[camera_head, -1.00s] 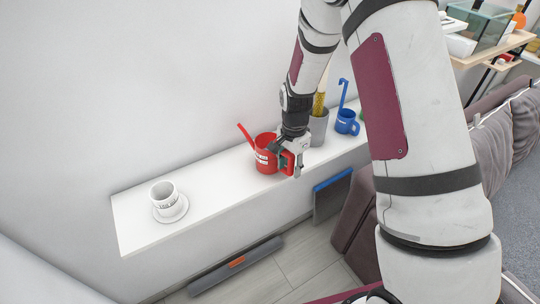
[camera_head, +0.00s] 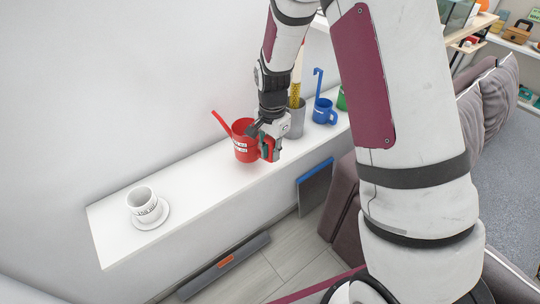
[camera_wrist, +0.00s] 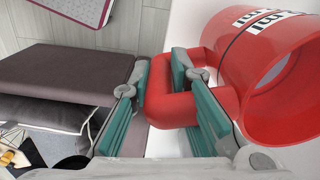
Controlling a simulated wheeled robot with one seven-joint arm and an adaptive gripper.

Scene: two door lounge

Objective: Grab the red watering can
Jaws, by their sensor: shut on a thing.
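The red watering can (camera_head: 241,152) is at the middle of the white wall shelf, with its spout pointing up and left. My gripper (camera_head: 268,150) is at its right side, shut on its handle. In the wrist view, the red handle loop (camera_wrist: 172,108) passes between the green-padded fingers of my gripper (camera_wrist: 163,70). The can's body (camera_wrist: 255,55), with a white label, is right of the fingers. The can looks roughly upright. Whether its base touches the shelf or hangs just above it is hard to tell.
A white cup (camera_head: 143,201) on a saucer stands at the shelf's left. A grey cup (camera_head: 296,122) and a blue watering can (camera_head: 324,112) stand close right of my gripper. The shelf (camera_head: 195,190) is clear between white cup and red can. A dark sofa (camera_head: 345,212) is below right.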

